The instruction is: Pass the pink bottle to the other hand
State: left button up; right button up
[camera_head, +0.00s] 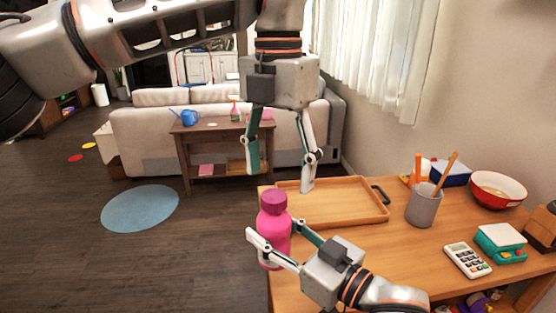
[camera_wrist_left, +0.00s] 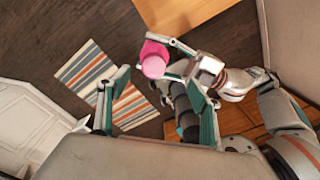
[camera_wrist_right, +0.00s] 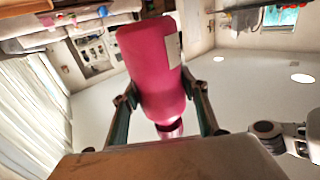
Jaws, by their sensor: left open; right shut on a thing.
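The pink bottle (camera_head: 273,222) stands upright in the head view, at the left edge of the wooden table. My right gripper (camera_head: 270,238) is shut around its body, one finger on each side. The bottle fills the middle of the right wrist view (camera_wrist_right: 153,70), between the fingers. My left gripper (camera_head: 280,165) is open and empty, pointing down above the bottle, its fingers apart on either side. In the left wrist view the bottle's cap (camera_wrist_left: 154,62) shows beyond the open fingers, with my right gripper beside it.
A wooden tray (camera_head: 375,213) lies on the table (camera_head: 400,265) behind the bottle. A grey cup (camera_head: 423,205), a bowl (camera_head: 497,188), a calculator (camera_head: 467,261) and a teal scale-like thing (camera_head: 500,243) stand to the right. Open floor lies left of the table.

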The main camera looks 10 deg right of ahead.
aim_at(278, 217)
pick_arm(q)
jog(key=shift+w+r, duration=0.15)
jog(key=shift+w, duration=0.35)
notch_tip(278, 217, down, 12)
jog(key=shift+r, duration=0.1)
jog(key=c, duration=1.2)
pick_arm(e)
jog(key=o, duration=1.2)
